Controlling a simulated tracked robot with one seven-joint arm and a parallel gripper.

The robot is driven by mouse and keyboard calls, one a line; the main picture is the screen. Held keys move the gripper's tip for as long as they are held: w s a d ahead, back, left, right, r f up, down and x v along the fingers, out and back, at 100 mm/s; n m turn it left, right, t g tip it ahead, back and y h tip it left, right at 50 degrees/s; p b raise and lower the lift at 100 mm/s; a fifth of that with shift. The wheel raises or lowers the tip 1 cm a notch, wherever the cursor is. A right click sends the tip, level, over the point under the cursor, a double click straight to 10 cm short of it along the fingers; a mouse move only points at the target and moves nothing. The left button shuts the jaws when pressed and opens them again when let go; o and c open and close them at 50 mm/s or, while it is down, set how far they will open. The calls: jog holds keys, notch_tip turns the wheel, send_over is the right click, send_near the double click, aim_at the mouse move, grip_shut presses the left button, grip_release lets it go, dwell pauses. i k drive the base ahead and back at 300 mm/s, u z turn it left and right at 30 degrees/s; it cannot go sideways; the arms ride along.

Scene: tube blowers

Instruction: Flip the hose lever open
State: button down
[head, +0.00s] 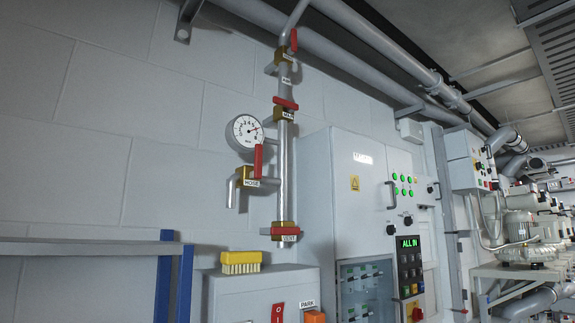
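The hose lever (258,160) is a red handle standing upright above a brass valve (244,176) on the wall piping. A white label reading HOSE (252,183) sits on the valve. A short grey spout (231,192) bends down at the valve's left. The lever stands just left of the vertical grey pipe (284,185). My gripper is not in view.
A round gauge (246,131) is just above the lever. Other red levers are close: a crosswise one (286,103), the VENT lever (285,231), and an upright one (293,40). A yellow brush (241,262) lies on a grey box below; a cabinet (345,215) stands right.

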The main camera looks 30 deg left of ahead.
aim_at(256, 174)
jog(key=u, duration=0.35)
jog(key=i, duration=0.9)
jog(key=u, duration=0.75)
jog(key=k, duration=0.85)
jog(key=u, duration=0.15)
jog(key=i, duration=0.9)
jog(key=z, duration=0.1)
